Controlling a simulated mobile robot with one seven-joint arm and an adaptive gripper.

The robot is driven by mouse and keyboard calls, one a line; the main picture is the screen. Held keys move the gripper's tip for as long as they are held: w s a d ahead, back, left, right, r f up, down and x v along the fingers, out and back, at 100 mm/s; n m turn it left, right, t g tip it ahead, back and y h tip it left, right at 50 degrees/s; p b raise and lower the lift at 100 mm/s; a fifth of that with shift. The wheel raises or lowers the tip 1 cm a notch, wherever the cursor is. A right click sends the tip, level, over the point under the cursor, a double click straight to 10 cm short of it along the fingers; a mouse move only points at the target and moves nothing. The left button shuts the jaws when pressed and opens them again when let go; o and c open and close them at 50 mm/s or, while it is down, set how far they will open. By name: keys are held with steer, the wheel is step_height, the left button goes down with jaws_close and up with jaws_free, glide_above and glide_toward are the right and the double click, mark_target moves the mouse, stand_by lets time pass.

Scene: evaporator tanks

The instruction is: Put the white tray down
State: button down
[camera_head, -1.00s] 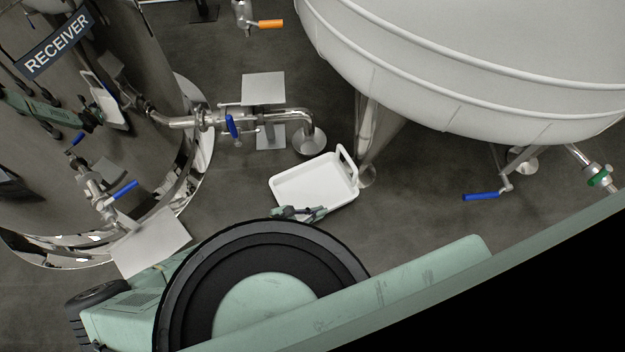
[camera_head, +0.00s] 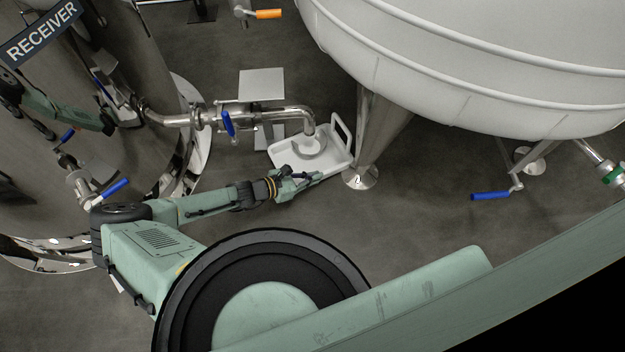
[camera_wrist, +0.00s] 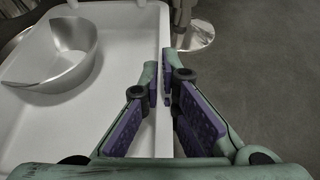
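The white tray (camera_head: 286,157), with a raised handle (camera_head: 341,135) at its right end, is below the bent metal pipe (camera_head: 290,113). My gripper (camera_head: 298,174) is at the tray's near edge. In the wrist view, its purple-padded fingers (camera_wrist: 160,82) are closed on either side of the tray's side wall (camera_wrist: 162,35). I cannot tell whether the tray's underside touches the floor.
A conical metal leg (camera_head: 375,140) with a round foot stands just right of the tray. The big white tank (camera_head: 470,70) overhangs at upper right. The shiny RECEIVER tank (camera_head: 130,60) is at left, with blue-handled valves (camera_head: 227,123). Floor (camera_head: 430,225) is open at lower right.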

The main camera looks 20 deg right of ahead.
steer(key=shift+s+f, duration=0.1)
steer(key=shift+f, duration=0.3)
steer(key=c, duration=2.3)
jaws_free()
steer(key=shift+f, duration=0.1)
steer(key=o, duration=0.5)
steer(key=shift+a+r, duration=0.1)
steer(key=shift+r, duration=0.1)
steer(key=p+v, duration=0.4)
steer(key=v, duration=0.7)
steer(key=shift+s+a+r, duration=0.1)
steer(key=shift+a, duration=0.3)
